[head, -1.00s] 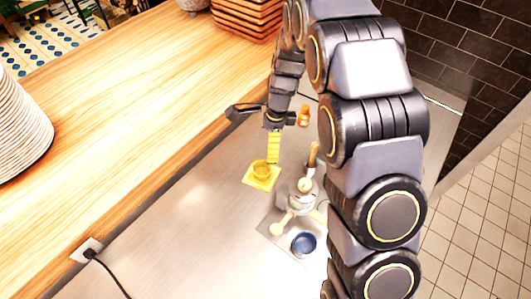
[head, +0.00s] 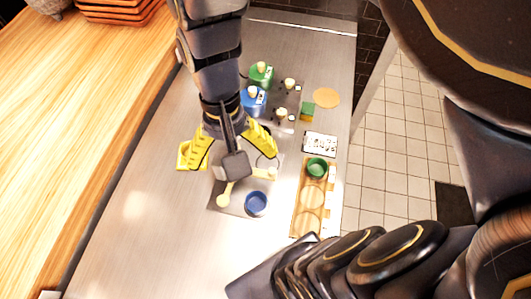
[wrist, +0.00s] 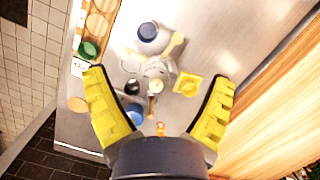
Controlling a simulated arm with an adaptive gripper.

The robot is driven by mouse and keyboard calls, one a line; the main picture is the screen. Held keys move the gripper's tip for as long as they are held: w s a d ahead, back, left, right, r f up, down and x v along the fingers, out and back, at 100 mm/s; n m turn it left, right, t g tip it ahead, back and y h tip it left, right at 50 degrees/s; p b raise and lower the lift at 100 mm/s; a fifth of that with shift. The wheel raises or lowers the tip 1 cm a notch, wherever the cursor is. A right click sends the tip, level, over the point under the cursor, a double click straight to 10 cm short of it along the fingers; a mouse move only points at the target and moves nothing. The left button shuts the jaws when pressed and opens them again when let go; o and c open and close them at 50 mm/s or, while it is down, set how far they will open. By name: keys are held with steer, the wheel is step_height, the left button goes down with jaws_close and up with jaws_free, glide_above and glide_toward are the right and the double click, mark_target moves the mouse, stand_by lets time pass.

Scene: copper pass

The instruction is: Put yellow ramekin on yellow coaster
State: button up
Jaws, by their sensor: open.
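The yellow coaster (wrist: 179,91) is a small square on the steel counter, right of centre in the wrist view. The yellow ramekin (wrist: 189,82) appears to sit on it, upright; yellow on yellow makes its edges hard to tell apart. In the head view the coaster (head: 182,165) shows at the left, partly hidden behind one yellow finger. My gripper (head: 232,160) is open, its two fingers spread wide above the counter.
A blue ramekin (head: 256,204) sits by the grey mat (head: 232,209) with pale spoon-like utensils. A wooden tray (head: 299,220) holds a green ramekin (head: 317,168). The wooden counter (head: 80,120) runs along the left; the front steel is clear.

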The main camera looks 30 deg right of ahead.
steer(key=s+d+r+n, duration=0.1)
steer(key=s+r+n, duration=0.1)
steer(key=s+n, duration=0.2)
steer(key=s, duration=0.3)
steer(key=shift+s+d+h, duration=0.25)
steer(key=shift+d+h, duration=0.05)
steer(key=shift+h, duration=0.1)
stand_by(0.6)
